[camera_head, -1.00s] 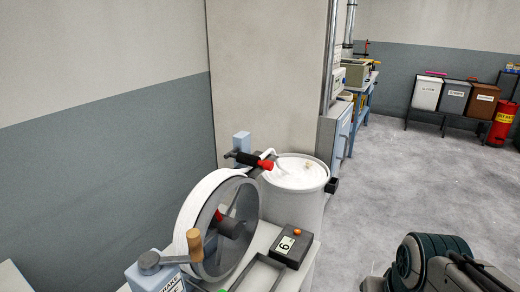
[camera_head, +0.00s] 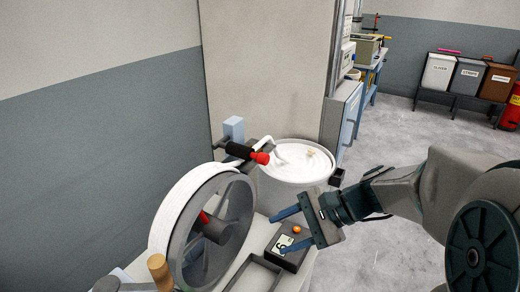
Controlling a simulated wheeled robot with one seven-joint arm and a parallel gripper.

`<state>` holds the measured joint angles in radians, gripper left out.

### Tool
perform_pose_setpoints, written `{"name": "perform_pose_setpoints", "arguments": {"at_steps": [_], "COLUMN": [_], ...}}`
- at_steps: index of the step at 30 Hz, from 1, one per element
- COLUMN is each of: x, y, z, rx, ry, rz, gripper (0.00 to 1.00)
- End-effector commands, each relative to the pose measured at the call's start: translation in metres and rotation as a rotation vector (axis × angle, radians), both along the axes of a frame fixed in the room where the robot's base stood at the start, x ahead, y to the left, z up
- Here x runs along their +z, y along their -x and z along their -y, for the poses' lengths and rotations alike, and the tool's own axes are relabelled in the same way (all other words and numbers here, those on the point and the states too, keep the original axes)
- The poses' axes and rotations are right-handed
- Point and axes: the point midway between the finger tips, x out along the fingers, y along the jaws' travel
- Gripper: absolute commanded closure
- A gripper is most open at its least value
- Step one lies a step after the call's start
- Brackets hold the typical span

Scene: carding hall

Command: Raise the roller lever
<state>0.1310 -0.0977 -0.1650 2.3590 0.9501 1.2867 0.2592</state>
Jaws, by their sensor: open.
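The roller lever looks to be the black bar with a red tip (camera_head: 262,158), lying behind the top of a white-rimmed wheel (camera_head: 168,216). A black roller (camera_head: 240,150) sits on it, beside a pale blue block (camera_head: 234,130). White sliver runs from there to a white can (camera_head: 290,192). My gripper (camera_head: 286,230) is open and empty, with its two blue fingers pointing left. It is in front of the can, above the counter box, to the right of and lower than the red tip, and apart from it.
A wooden crank handle (camera_head: 159,268) is at the wheel's near side. A large pale panel (camera_head: 262,80) stands behind. Open floor (camera_head: 395,135) lies to the right.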

Motion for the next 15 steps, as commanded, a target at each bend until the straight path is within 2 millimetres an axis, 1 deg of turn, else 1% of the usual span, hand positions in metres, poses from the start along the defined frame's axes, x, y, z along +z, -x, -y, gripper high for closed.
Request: {"name": "perform_pose_setpoints", "arguments": {"at_steps": [1,2,3,5,6,7,9,12,15], "x": [0.001,0.005,0.010,0.017,0.021,0.024,0.029,0.035,0.037], "y": [-0.019,-0.029,-0.044,-0.065,-0.078,-0.087,-0.104,-0.120,-0.129], "z": [0.004,0.006,0.011,0.021,0.029,0.036,0.050,0.067,0.076], "rx": [-0.088,-0.138,-0.204,-0.292,-0.347,-0.382,-0.452,-0.521,-0.557], "ry": [-0.103,-0.167,-0.248,-0.361,-0.430,-0.477,-0.569,-0.663,-0.714], "rz": [-0.045,-0.066,-0.089,-0.117,-0.129,-0.135,-0.145,-0.145,-0.143], "gripper": [0.50,0.50,0.50,0.50,0.50,0.50,0.50,0.50,0.50]}}
